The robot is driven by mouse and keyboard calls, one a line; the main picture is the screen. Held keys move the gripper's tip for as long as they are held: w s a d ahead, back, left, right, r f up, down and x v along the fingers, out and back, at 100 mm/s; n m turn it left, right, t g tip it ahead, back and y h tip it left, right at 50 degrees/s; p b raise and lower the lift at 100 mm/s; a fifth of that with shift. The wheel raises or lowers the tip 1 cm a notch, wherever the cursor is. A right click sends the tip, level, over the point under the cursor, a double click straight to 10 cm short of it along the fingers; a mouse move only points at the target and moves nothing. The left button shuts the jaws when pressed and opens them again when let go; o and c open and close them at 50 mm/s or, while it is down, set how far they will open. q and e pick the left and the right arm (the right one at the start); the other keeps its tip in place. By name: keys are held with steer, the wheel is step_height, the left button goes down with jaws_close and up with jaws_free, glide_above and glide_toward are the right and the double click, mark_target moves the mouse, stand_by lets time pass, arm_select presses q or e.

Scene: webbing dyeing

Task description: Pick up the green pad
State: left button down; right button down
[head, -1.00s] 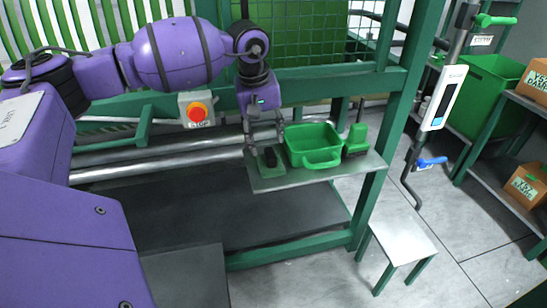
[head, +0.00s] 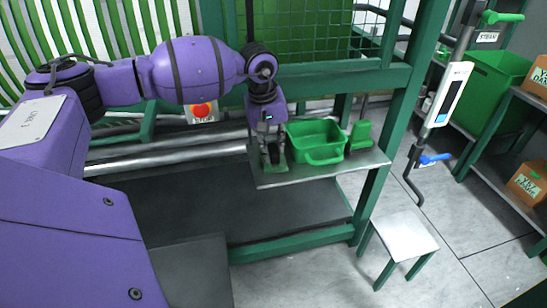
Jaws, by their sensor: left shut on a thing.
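The green pad (head: 274,169) is a small flat green piece with a dark grip on top. It is at the left end of the grey shelf, left of the green tray, and its upper part is mostly hidden by my gripper. My left gripper (head: 271,158) comes down from above and is shut on the pad. The pad appears to be at shelf height; I cannot tell whether it touches the shelf. My right gripper is not in view.
The green tray (head: 316,139) stands close on the right of the pad, with a green brush-like item (head: 360,135) beyond it. A green frame post (head: 385,160) rises at the shelf's right end. Steel rollers (head: 150,161) run behind left. A small stool (head: 403,236) stands lower right.

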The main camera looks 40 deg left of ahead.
mark_target(275, 147)
arm_select(q)
steer(key=shift+r, duration=0.4)
step_height(275, 147, up, 2)
steer(key=shift+r, duration=0.25)
steer(key=s+d+r+b, duration=0.1)
steer(key=s+d+r, duration=0.6)
steer(key=s, duration=0.5)
step_height(275, 147, up, 3)
steer(key=shift+f, duration=0.15)
steer(key=shift+s, duration=0.1)
